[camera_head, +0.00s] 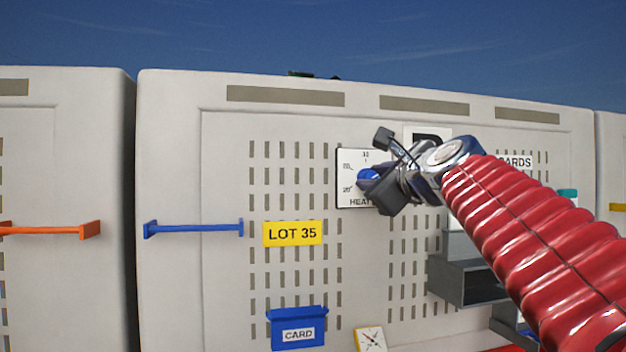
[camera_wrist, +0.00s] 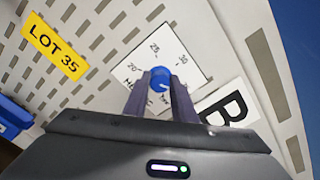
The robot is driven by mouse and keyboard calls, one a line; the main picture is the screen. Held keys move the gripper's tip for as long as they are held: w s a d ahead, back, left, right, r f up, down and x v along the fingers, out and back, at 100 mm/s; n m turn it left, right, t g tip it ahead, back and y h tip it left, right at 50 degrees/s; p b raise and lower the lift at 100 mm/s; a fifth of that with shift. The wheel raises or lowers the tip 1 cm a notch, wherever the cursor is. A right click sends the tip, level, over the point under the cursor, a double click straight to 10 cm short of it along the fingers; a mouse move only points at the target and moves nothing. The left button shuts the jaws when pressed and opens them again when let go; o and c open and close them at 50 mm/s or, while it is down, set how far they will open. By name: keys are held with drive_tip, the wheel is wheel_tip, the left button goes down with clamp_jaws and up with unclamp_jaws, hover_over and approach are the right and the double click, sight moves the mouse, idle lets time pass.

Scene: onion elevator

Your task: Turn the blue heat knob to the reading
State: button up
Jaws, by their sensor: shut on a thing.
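The blue heat knob (camera_head: 368,175) sits on a white dial plate (camera_head: 346,191) marked HEAT, fixed to the pale slotted wall. In the head view my gripper (camera_head: 376,178) covers the right part of the plate and part of the knob. In the wrist view the knob (camera_wrist: 158,80) shows between the tips of my gripper (camera_wrist: 159,84), which is shut on it. A small white mark shows on the knob there. The numbers 20, 25 and 30 are readable around the dial (camera_wrist: 178,48). The dial's lower part is hidden by the fingers.
A yellow LOT 35 sign (camera_head: 292,233) and a blue CARD box (camera_head: 297,328) are on the wall at left and below. A small white gauge (camera_head: 371,340) shows at the bottom. A grey tray (camera_head: 468,283) juts out below my arm. A blue bar (camera_head: 194,228) sticks out at left.

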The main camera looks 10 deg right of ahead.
drive_tip(key=m, duration=2.3)
drive_tip(key=f+m, duration=0.1)
drive_tip(key=m, duration=1.1)
drive_tip(key=shift+w, duration=0.1)
idle(0.4)
drive_tip(key=o, duration=0.8)
drive_tip(key=shift+o, duration=1.2)
drive_tip(key=shift+r, duration=0.25)
